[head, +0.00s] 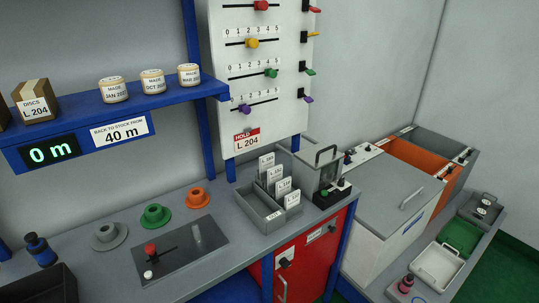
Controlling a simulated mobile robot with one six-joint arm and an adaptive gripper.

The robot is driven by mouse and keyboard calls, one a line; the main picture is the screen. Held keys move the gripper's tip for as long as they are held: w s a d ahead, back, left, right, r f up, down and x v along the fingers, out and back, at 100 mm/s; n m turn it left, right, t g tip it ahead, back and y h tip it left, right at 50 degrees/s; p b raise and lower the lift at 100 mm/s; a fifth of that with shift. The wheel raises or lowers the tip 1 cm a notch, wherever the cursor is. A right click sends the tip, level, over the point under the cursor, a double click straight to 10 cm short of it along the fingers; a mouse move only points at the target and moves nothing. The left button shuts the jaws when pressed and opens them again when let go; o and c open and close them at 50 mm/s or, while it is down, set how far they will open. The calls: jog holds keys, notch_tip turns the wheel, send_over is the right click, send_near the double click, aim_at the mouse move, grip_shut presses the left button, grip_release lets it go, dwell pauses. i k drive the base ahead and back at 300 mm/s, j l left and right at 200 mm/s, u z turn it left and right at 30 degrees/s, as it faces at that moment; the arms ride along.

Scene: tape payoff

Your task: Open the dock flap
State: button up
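No part in view is labelled as the dock flap, so I cannot tell for sure which it is. A small grey upright panel with a dark handle (326,157) stands at the right end of the bench, behind a small black and green unit (332,193). A large grey lid with a handle (398,187) lies flat and shut on a white bin (385,238) at the right. A red cabinet door (309,262) under the bench is shut. My gripper is not in view.
The grey bench (205,266) carries coloured flanged pieces (155,217), a dark slider plate (180,256) and a grey card tray (262,210). A blue shelf (175,100) overhangs it. A white slider board (257,80) stands behind. Orange (413,158) and grey bins stand far right.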

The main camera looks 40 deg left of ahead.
aim_at(318, 156)
jog(key=u, duration=1.05)
jog(key=i+l, duration=0.2)
jog(key=i, duration=0.25)
jog(key=i+l+u, duration=0.1)
jog(key=i+l, duration=0.15)
jog(key=i, duration=0.25)
